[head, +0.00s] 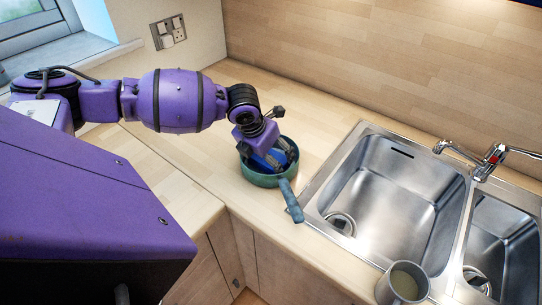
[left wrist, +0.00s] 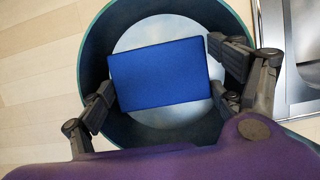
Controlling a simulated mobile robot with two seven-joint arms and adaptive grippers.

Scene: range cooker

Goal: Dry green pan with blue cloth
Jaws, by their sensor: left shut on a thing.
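The green pan (head: 262,181) sits on the wooden counter just left of the sink. Its blue-grey handle (head: 290,201) points toward the front right, its tip by the sink's edge. My left gripper (head: 273,160) reaches down into the pan from above. In the left wrist view it is shut on the blue cloth (left wrist: 160,75), a flat rectangle between its fingers. The cloth lies over the pale inner base of the pan (left wrist: 94,65); whether it touches the base I cannot tell. In the head view the cloth (head: 260,162) is partly hidden by the gripper. My right gripper is not in view.
A steel double sink (head: 385,190) with a tap (head: 490,160) takes up the right side. A grey mug (head: 403,285) stands at its front edge. The counter (head: 300,118) behind the pan is clear. A wall socket (head: 168,32) and a window are at the back left.

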